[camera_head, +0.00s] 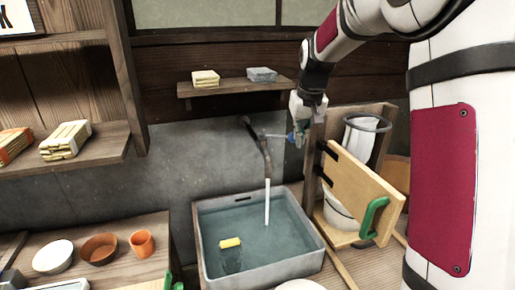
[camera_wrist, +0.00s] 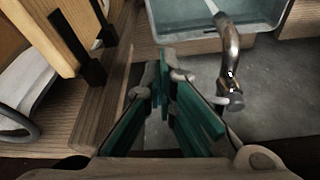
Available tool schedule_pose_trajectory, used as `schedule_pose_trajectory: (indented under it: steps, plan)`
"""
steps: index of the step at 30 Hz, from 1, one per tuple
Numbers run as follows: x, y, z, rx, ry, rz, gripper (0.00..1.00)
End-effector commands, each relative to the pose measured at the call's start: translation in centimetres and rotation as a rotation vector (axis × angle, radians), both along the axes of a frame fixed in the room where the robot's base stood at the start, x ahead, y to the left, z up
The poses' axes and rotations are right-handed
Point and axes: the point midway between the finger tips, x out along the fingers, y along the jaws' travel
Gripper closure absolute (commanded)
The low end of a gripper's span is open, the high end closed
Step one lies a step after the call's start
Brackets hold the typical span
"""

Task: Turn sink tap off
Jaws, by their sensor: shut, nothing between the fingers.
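The sink tap (camera_head: 261,148) is a dark, curved metal pipe on the grey wall above the sink. A white stream of water (camera_head: 267,205) runs from its spout into the filled sink (camera_head: 312,262). My gripper (camera_head: 291,137) is just right of the tap, at about the height of its upper end. In the wrist view, the tap (camera_wrist: 231,62) is to the right of my gripper (camera_wrist: 163,75), with a visible gap to the fingers. The teal fingers are together with nothing between them.
A hinged wooden board (camera_head: 358,190) with a green handle (camera_head: 374,217) stands close right of the sink. A shelf (camera_head: 225,88) with two small blocks is above the tap. A sponge-topped glass (camera_head: 230,255) is in the sink. Bowls and an orange cup (camera_head: 142,243) are at left.

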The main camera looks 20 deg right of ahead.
Motion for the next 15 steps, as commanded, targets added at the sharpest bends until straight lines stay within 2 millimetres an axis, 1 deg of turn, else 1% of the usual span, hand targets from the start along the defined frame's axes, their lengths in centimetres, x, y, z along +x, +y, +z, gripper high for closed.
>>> schedule_pose_trajectory:
  steps: [1,3,9,12,15]
  plan:
    - [0.5,-0.6,-0.1,0.002,0.001,0.034,1.0]
    - [1.0,-1.0,-0.1,0.001,0.0,0.097,1.0]
    - [2.5,-1.9,-0.1,0.001,0.0,0.245,1.0]
    - [3.1,-2.1,-0.1,0.0,0.0,0.291,1.0]
    - [3.5,-2.3,-0.1,-0.001,0.001,0.289,1.0]
